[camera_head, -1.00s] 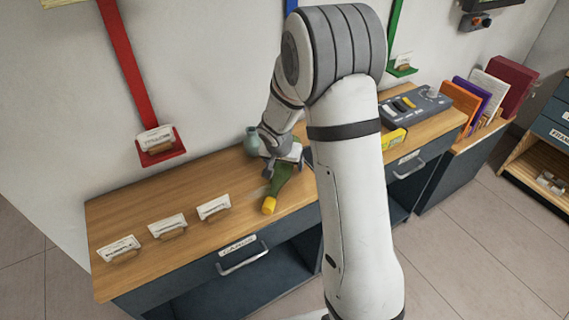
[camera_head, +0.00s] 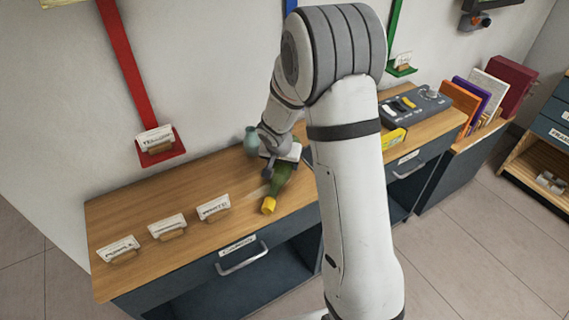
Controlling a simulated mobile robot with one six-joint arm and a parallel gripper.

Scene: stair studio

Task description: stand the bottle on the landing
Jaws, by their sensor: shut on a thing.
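A green bottle (camera_head: 281,180) with a yellow cap (camera_head: 268,205) lies tilted at the wooden desk top (camera_head: 240,175), its cap toward the front edge. My gripper (camera_head: 272,168) is at the bottle's body and is shut on it. Part of the bottle is hidden behind the gripper and arm. I cannot tell whether the bottle touches the desk top. I cannot make out a landing in this view.
A grey-green vase (camera_head: 251,140) stands just behind the gripper. Several card holders (camera_head: 168,227) line the desk's left part. A control box (camera_head: 415,106) and a yellow item (camera_head: 393,138) are to the right. Bare wood lies left of the bottle.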

